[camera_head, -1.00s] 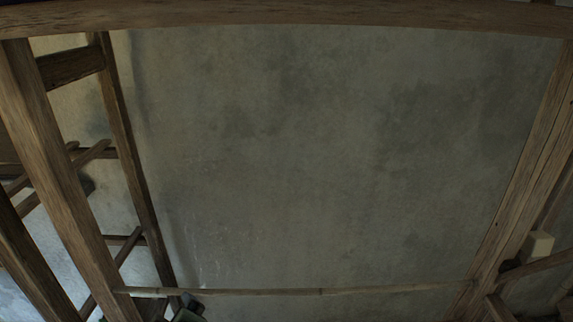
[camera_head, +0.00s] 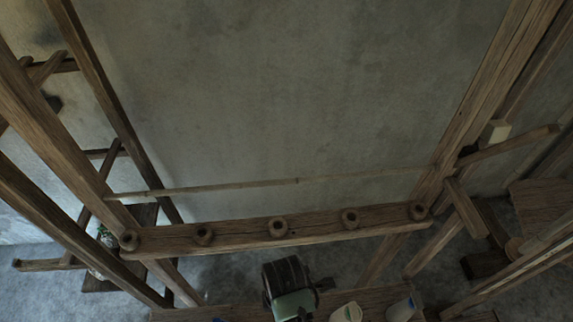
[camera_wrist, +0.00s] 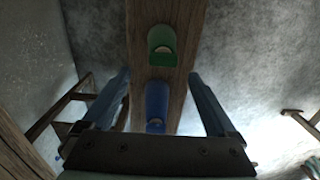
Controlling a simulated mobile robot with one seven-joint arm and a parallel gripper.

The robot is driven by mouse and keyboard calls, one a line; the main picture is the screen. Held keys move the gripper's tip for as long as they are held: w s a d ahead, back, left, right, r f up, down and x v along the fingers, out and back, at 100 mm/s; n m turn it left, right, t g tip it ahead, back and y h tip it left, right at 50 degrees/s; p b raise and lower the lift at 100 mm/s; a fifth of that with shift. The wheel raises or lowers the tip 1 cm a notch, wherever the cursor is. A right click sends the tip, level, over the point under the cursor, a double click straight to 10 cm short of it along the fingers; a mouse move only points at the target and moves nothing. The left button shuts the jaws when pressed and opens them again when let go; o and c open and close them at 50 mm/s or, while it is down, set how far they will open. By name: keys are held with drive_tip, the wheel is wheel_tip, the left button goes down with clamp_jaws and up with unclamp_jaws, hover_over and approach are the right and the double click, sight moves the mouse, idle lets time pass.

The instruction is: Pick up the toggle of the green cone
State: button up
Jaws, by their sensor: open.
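In the wrist view the green cone (camera_wrist: 161,38) is on a wooden beam at the top middle. A small pale piece, seemingly its toggle (camera_wrist: 163,49), shows at its lower end. A blue cone (camera_wrist: 156,98) is below it on the same beam, with a similar pale piece (camera_wrist: 155,122) at its lower end. My gripper (camera_wrist: 158,74) is open, one blue-grey finger to each side of the beam in the picture. Nothing is held between the fingers. The green cone lies beyond the fingertips. I cannot make out the green cone for certain in the head view.
In the head view a wooden crossbeam (camera_head: 310,231) carries several round knobs, with a thin rod (camera_head: 240,185) behind it. Loom posts (camera_head: 480,100) flank it. Two pale cups (camera_head: 346,312) (camera_head: 402,308) stand at the bottom. A pale block (camera_head: 494,132) is at right.

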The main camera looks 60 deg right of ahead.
drive_tip(key=shift+s+a+f, duration=0.1)
drive_tip(key=shift+s+f, duration=0.05)
drive_tip(key=shift+f, duration=1.2)
drive_tip(key=shift+s+f, duration=0.15)
drive_tip(key=shift+f, duration=1.2)
drive_tip(key=shift+c, duration=0.3)
drive_tip(key=c, duration=1.3)
wheel_tip(320, 180, up, 10)
drive_tip(key=shift+r+p, duration=0.1)
drive_tip(key=shift+p, duration=0.2)
drive_tip(key=shift+c, duration=0.2)
